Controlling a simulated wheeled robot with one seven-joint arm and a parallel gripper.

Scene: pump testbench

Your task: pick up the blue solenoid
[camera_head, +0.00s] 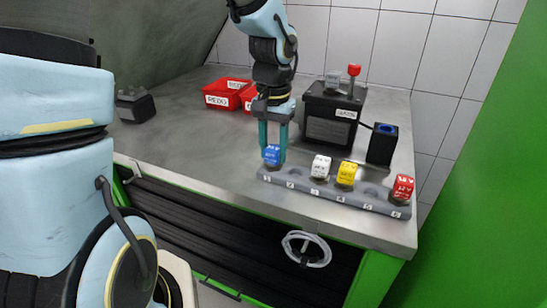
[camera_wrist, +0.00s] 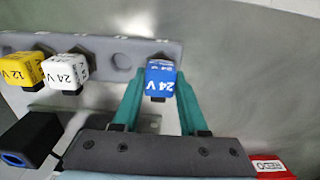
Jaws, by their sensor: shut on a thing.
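The blue solenoid (camera_head: 272,155) is a small blue cube-shaped coil with white lettering, at the left end of the grey rack (camera_head: 325,190) on the bench. It also shows in the wrist view (camera_wrist: 161,80), with "24 V" on its face. My gripper (camera_head: 274,150) comes down from above, its teal fingers on either side of the blue solenoid. In the wrist view the fingertips (camera_wrist: 160,82) are shut on it. The solenoid is at or just over its rack place; I cannot tell whether it is lifted. Its underside is hidden.
The rack also holds a white solenoid (camera_head: 320,167), a yellow one (camera_head: 347,173) and a red one (camera_head: 402,188). Behind stand a black box with a red-knobbed lever (camera_head: 331,112) and a black block with a blue opening (camera_head: 382,145). Red bins (camera_head: 226,94) lie further back left.

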